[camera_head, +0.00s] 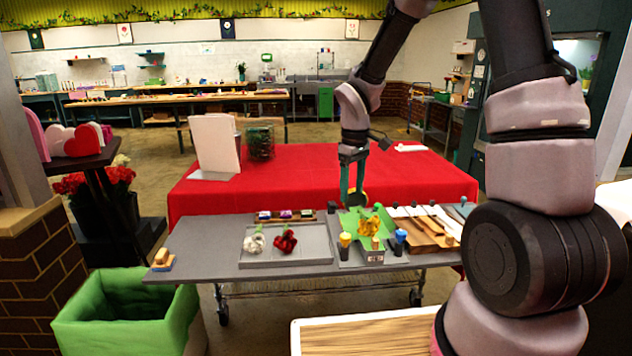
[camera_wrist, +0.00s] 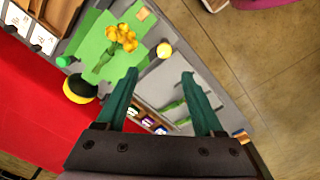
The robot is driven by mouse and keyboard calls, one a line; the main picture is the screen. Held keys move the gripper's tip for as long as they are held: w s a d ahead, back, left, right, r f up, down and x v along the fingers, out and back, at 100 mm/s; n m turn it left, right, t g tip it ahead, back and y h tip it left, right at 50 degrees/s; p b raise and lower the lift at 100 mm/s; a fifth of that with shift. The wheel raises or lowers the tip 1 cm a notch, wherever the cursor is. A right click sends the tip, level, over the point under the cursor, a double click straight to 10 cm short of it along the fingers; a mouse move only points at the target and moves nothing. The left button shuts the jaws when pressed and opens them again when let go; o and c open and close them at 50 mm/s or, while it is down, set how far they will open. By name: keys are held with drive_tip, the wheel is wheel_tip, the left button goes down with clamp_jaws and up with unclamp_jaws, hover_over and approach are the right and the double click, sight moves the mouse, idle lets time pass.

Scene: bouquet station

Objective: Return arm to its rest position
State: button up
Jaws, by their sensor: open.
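My gripper (camera_head: 352,190) hangs at the back edge of the grey cart table, above the border with the red table. In the wrist view its two green fingers (camera_wrist: 165,95) are spread wide with nothing between them. Yellow flowers (camera_head: 370,226) lie on green paper on the cart, just right of and in front of my gripper in the head view. They also show in the wrist view (camera_wrist: 122,38), to the left of the fingers. A round yellow and black thing (camera_wrist: 80,90) is close to the left finger.
A grey tray (camera_head: 290,262) holds a white flower (camera_head: 254,243) and a red flower (camera_head: 285,241). Small yellow- and blue-topped items stand around the green paper (camera_head: 350,217). A wooden rack with tools (camera_head: 425,232) is at right. A green-lined bin (camera_head: 125,318) stands at the front left.

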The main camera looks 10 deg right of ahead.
drive_tip(key=s+d+r+m+t, duration=0.2)
drive_tip(key=s+d+r+m, duration=0.15)
drive_tip(key=r, duration=0.45)
drive_tip(key=s+d+r+m+t, duration=0.1)
drive_tip(key=s+d+r+m, duration=0.2)
drive_tip(key=r, duration=0.5)
drive_tip(key=s+d+r+m+t+y, duration=0.1)
drive_tip(key=s+r+m+t+y, duration=0.1)
drive_tip(key=s+r+m, duration=0.4)
drive_tip(key=s+r+t, duration=0.1)
drive_tip(key=s+r, duration=0.2)
drive_tip(key=s, duration=0.4)
drive_tip(key=shift+d+t, duration=0.2)
drive_tip(key=shift+t, duration=0.2)
